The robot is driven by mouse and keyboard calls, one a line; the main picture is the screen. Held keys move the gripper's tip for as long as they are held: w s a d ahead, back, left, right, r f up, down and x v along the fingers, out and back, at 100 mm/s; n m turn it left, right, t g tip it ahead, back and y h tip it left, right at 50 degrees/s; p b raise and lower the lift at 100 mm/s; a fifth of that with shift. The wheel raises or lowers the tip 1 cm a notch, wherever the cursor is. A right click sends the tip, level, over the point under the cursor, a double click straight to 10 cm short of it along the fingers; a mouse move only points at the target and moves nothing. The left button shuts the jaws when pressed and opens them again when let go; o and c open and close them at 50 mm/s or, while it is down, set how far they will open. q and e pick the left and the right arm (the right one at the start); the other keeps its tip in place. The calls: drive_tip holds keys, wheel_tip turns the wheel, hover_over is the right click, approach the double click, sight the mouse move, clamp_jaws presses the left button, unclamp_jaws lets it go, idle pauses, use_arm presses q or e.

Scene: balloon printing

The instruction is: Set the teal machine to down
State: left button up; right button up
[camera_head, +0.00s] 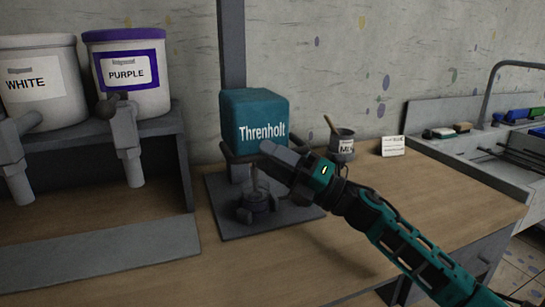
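The teal machine (254,108), labelled "Threnholt", is a block-shaped head on a dark upright column, above a dark grey base plate on the wooden counter. A dark bar or handle curves out below the head on both sides. A small round grey cup-like part (257,204) sits on the base, with a gap between it and the head. My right gripper (268,152) reaches in from the lower right and lies in front of the head's lower edge and bar. Its fingers point left; I cannot tell whether they touch or grip the bar. My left gripper is not in view.
White (38,90) and purple (128,72) paint tubs with spouts stand on a dark rack at left. Behind my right arm are a small grey pot (341,143) with a stick and a white card (392,146). A sink (478,150) is at right. The front counter is clear.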

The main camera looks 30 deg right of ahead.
drive_tip(key=shift+r, duration=0.15)
drive_tip(key=shift+s+d+f, duration=0.2)
drive_tip(key=shift+s, duration=0.05)
use_arm(q)
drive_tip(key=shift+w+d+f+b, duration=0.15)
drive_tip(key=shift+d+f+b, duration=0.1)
drive_tip(key=shift+b, duration=0.45)
use_arm(e)
drive_tip(key=v, duration=1.2)
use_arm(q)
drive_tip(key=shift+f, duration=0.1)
use_arm(e)
drive_tip(key=shift+s, duration=0.1)
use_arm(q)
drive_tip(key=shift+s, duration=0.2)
